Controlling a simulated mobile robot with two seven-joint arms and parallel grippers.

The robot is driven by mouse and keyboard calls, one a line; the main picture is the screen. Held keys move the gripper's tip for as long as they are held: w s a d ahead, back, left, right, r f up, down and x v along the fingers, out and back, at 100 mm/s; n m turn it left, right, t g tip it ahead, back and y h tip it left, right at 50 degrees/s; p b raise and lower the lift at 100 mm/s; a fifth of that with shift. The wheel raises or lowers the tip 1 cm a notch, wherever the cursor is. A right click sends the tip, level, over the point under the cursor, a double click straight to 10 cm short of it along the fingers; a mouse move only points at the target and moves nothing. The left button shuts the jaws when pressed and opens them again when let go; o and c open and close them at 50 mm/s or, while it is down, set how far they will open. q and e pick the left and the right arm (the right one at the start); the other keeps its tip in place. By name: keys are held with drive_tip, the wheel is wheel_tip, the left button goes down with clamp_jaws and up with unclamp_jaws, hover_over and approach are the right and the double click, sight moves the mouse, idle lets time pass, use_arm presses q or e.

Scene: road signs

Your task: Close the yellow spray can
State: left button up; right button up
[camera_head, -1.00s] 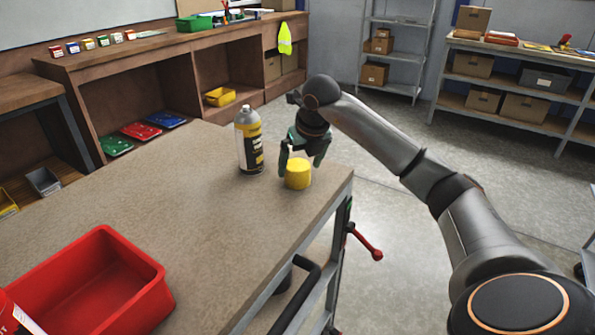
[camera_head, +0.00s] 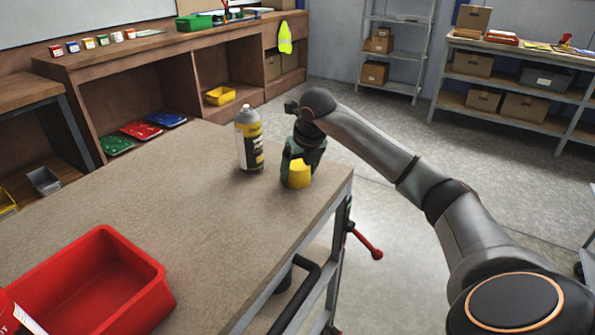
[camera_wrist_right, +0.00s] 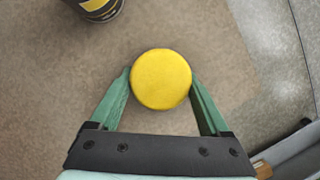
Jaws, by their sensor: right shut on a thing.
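The spray can (camera_head: 249,142) stands upright on the table, with a grey top, a small nozzle and a yellow and black label. Its lower part shows at the top left of the right wrist view (camera_wrist_right: 97,8). The yellow cap (camera_head: 298,174) stands on the table to the right of the can, apart from it. My right gripper (camera_head: 297,168) is lowered over the cap. In the right wrist view its green fingers (camera_wrist_right: 161,86) are shut on the cap's two sides. My left gripper is not in view.
A red bin (camera_head: 150,285) stands at the table's front left, with part of a red and white container (camera_head: 12,316) beside it. The table's right edge (camera_head: 325,215) is close to the cap. The table's middle (camera_head: 170,190) is clear.

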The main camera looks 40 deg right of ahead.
sight(297, 163)
drive_tip(key=c, duration=0.4)
drive_tip(key=shift+r, duration=0.1)
drive_tip(key=shift+r, duration=0.45)
wheel_tip(297, 163, up, 3)
drive_tip(key=shift+f, duration=0.2)
drive_tip(key=shift+s+a+r+b, duration=0.25)
drive_tip(key=shift+s+a+r, duration=0.65)
drive_tip(key=shift+s+r, duration=0.95)
drive_tip(key=shift+s+a+r+b, duration=0.2)
drive_tip(key=shift+s+a+r, duration=0.9)
drive_tip(key=shift+s, duration=1.4)
drive_tip(key=shift+s+a+r+b, duration=0.25)
drive_tip(key=shift+s+a+r, duration=0.4)
drive_tip(key=shift+s+r, duration=1.3)
drive_tip(key=shift+s+f, duration=0.15)
drive_tip(key=shift+f, duration=0.1)
